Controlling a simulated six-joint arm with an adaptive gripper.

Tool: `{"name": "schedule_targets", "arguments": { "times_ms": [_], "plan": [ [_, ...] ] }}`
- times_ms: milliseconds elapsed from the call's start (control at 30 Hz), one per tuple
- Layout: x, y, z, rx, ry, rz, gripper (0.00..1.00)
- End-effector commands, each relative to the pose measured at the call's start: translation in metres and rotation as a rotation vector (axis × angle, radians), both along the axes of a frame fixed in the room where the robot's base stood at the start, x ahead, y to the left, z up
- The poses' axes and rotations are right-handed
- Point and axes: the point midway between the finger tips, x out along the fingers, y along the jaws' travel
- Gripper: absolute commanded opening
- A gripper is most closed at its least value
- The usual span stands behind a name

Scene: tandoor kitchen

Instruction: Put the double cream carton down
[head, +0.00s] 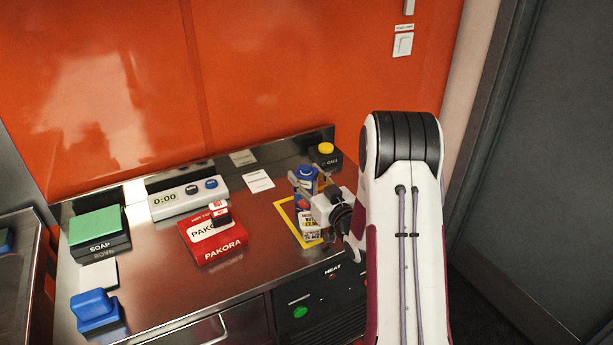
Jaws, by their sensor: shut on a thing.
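A yellow-outlined area (284,211) lies on the counter around and below my gripper. A small printed surface (311,224) shows just below the gripper, inside the outline; I cannot tell whether it is part of the carton. Whether the carton's base touches the counter is hidden.
A red pakora box (213,246) lies left of the yellow outline. A white timer (188,198) stands behind it. A black unit with a yellow button (326,149) is at the back right corner. A green-topped soap block (95,226) and a blue item (93,305) are far left. The counter's front middle is clear.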

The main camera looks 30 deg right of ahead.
Motion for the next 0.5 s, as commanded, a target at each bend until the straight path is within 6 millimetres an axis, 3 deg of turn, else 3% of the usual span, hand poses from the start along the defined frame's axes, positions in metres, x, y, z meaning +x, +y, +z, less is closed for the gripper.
{"name": "schedule_targets", "arguments": {
  "times_ms": [100, 133, 200, 500],
  "plan": [
    [0.0002, -0.0001, -0.0015, -0.001, -0.002, 0.000, 0.13],
    [0.0000, 0.0000, -0.0026, 0.000, 0.000, 0.000, 0.45],
    [0.0000, 0.0000, -0.0023, 0.000, 0.000, 0.000, 0.60],
    [0.0000, 0.0000, -0.0023, 0.000, 0.000, 0.000, 0.60]
  ]
}}
